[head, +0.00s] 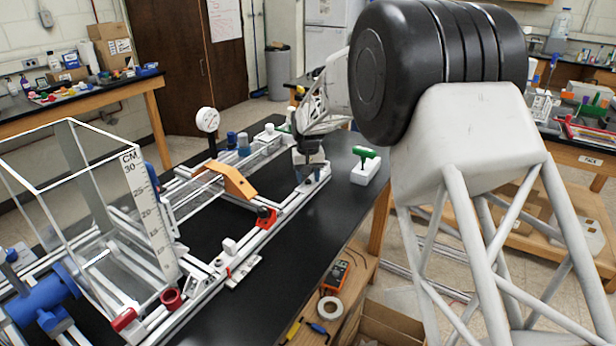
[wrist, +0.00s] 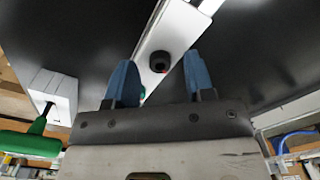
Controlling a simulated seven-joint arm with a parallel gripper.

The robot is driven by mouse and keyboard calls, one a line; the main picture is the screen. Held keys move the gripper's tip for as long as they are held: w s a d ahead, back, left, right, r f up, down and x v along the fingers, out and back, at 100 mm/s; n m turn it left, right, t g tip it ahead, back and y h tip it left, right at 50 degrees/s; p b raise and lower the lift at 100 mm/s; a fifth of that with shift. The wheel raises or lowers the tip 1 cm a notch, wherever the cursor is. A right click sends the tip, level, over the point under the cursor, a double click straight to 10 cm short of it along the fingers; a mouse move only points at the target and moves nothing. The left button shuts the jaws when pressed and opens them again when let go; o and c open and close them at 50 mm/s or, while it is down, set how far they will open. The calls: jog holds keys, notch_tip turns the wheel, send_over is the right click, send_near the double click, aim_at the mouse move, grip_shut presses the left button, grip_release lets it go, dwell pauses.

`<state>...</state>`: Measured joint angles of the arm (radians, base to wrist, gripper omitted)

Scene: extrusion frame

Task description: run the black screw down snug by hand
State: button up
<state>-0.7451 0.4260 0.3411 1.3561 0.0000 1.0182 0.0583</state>
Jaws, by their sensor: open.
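The black screw (wrist: 160,61) shows in the wrist view as a dark round head on a white extrusion rail (wrist: 182,28). A small red spot shows at its edge. My gripper (wrist: 159,72) is open, with its two blue fingers apart, one to each side of the screw head in the picture. I cannot tell the gap between fingertips and screw. In the head view my gripper (head: 309,158) hangs low over the rail at the frame's right end. I cannot make out the screw there.
A green-handled driver (head: 364,153) stands in a white block (head: 362,173) right of my gripper. The black tabletop (head: 290,245) in front is clear.

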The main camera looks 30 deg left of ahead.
aim_at(308, 182)
jog(key=shift+r, duration=3.9)
